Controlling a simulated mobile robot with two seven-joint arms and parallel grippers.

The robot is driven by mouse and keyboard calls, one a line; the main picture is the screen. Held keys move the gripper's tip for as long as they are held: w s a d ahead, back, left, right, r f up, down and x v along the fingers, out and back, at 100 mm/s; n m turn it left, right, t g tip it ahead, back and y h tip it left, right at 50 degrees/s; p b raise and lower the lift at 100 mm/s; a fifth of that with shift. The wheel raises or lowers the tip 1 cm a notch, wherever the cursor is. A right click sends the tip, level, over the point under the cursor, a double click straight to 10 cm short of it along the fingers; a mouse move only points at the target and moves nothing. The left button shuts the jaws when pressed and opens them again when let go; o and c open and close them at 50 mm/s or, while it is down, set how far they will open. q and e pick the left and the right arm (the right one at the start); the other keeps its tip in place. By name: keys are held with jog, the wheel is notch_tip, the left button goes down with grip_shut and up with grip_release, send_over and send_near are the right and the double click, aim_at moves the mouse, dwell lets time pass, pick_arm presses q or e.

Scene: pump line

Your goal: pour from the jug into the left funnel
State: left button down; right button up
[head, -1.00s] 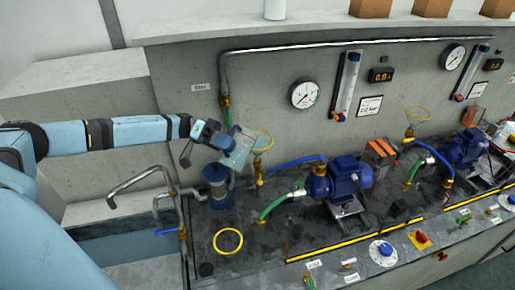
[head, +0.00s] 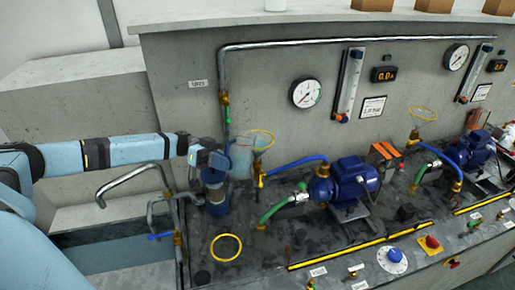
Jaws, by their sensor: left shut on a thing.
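My left gripper (head: 207,157) reaches in from the left and is shut on the jug (head: 241,161), a pale see-through vessel. The jug is just left of the left funnel (head: 262,140), whose yellow rim stands above a brass fitting on the pump line. In this view the jug overlaps the left part of the funnel. The jug's mouth is hard to make out, and I cannot tell whether liquid flows. The right funnel (head: 423,114) has a similar yellow rim farther right. My right gripper is not in view.
A yellow ring (head: 226,247) lies on the bench. Bent metal pipes (head: 135,183) rise at the left beside a basin. The blue pump (head: 345,182) with hoses stands to the right. A grey wall is behind.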

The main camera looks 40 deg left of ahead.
pick_arm(q)
jog(key=shift+r+p, duration=1.4)
jog(key=shift+r, duration=0.25)
notch_tip(320, 180, up, 3)
jog(key=shift+f+p, duration=0.15)
jog(key=shift+p, duration=1.05)
notch_tip(320, 180, up, 3)
jog(key=p, duration=0.2)
jog(key=shift+p, duration=0.3)
